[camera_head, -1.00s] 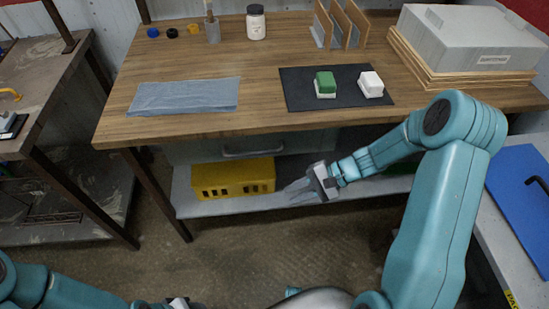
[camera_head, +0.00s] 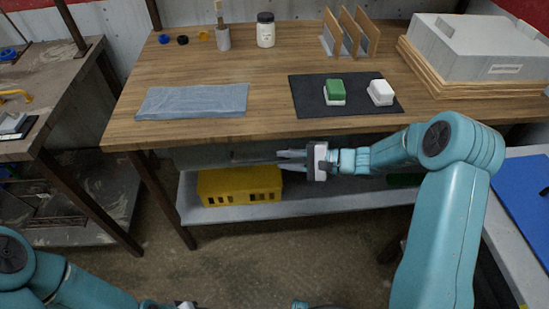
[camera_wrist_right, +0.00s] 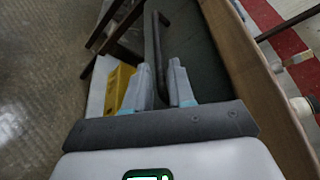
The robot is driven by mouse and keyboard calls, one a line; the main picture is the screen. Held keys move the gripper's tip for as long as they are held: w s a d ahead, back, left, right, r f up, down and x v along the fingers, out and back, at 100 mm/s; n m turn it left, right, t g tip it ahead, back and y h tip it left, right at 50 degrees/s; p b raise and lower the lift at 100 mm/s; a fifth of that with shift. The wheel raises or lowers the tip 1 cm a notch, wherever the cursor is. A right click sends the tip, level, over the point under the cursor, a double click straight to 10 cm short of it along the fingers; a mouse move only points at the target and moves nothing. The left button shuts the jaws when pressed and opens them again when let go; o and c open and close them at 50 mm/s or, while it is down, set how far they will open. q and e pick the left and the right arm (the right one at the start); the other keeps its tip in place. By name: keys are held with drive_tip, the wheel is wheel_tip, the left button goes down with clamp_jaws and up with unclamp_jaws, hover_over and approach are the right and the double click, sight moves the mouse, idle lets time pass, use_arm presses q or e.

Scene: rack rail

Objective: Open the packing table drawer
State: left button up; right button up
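The packing table (camera_head: 270,62) has a grey drawer under its top, mostly in shadow; its front (camera_head: 195,156) shows left of my right gripper. The drawer's dark bar handle (camera_head: 252,160) lies at the fingertips of my right gripper (camera_head: 288,160). In the right wrist view the handle (camera_wrist_right: 154,40) runs between the two spread fingers (camera_wrist_right: 160,86), with the drawer front (camera_wrist_right: 195,45) to its right. The fingers look open, with gaps beside the bar. The drawer appears shut. My left gripper (camera_head: 182,304) shows only partly at the bottom edge; its fingers are unclear.
A yellow crate (camera_head: 240,187) stands on the lower shelf (camera_head: 300,207) below the drawer. The tabletop holds a blue cloth (camera_head: 192,101), a dark mat (camera_head: 310,97) with two blocks, and a grey box (camera_head: 475,47). The floor in front of the table is open.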

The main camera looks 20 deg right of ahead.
sight(274, 158)
drive_tip(key=shift+x, duration=2)
drive_tip(key=shift+f, duration=0.1)
clamp_jaws()
drive_tip(key=shift+s, duration=0.1)
